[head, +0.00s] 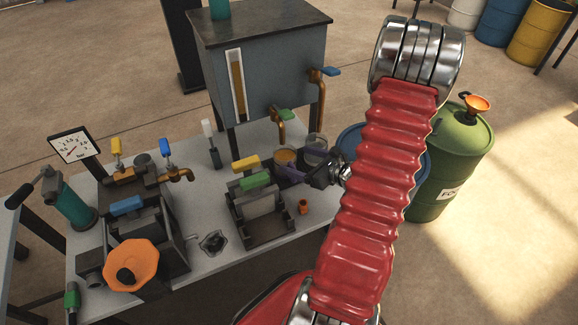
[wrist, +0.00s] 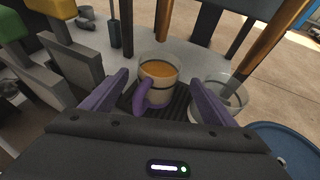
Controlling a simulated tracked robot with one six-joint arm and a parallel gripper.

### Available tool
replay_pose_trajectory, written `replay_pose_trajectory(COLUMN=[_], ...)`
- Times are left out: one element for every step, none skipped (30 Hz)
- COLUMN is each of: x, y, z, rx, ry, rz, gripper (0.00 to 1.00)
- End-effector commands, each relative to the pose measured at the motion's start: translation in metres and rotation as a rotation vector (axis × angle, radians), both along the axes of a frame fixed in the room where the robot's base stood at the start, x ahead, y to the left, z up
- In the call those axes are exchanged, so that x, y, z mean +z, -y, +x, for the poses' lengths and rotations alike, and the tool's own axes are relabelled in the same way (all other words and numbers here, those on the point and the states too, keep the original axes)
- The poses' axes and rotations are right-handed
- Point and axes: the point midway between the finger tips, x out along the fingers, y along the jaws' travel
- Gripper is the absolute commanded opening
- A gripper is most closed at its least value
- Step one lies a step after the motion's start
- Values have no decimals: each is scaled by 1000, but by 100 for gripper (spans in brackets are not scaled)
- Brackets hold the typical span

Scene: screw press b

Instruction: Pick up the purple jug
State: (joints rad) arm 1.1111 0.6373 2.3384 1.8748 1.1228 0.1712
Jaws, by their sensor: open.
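The purple jug (wrist: 160,69) is a clear round vessel with a purple handle and orange contents. It stands upright on a dark ribbed grate in the wrist view and shows in the head view (head: 285,157) below the tank's taps. My gripper (wrist: 159,80) is open, its purple fingers at either side of the jug, with the handle facing the palm. I cannot tell whether either finger touches it.
A second clear jug (wrist: 222,92) stands close right of the right finger. Copper tap pipes (wrist: 265,43) come down behind. A blue drum (head: 352,139) is at the right. A press with yellow and green handles (head: 256,181) stands left of my gripper.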

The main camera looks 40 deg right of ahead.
Motion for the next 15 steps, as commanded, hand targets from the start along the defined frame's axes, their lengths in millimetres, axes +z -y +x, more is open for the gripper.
replay_pose_trajectory(x=[-1, -1, -2, -3, -4, -6, -8, -9, -11, -12, -14, -16, -17, -18, -19], y=[0, -1, -1, -2, -3, -3, -4, -5, -6, -6, -6, -6, -7, -7, -7], z=[2, 3, 5, 8, 11, 15, 18, 22, 27, 30, 34, 38, 41, 43, 45], rx=[1, 1, 2, 3, 3, 3, 4, 4, 4, 4, 4, 3, 3, 3, 2], ry=[0, 0, 0, 0, 0, 0, -1, 0, 0, 0, 0, 0, -1, -1, -1], rz=[0, 0, 0, 0, 0, 1, 1, 2, 2, 1, 1, 1, 1, 1, 1], gripper=[80, 80, 80, 80, 80, 80, 80, 80, 80, 80, 80, 80, 80, 80, 80])
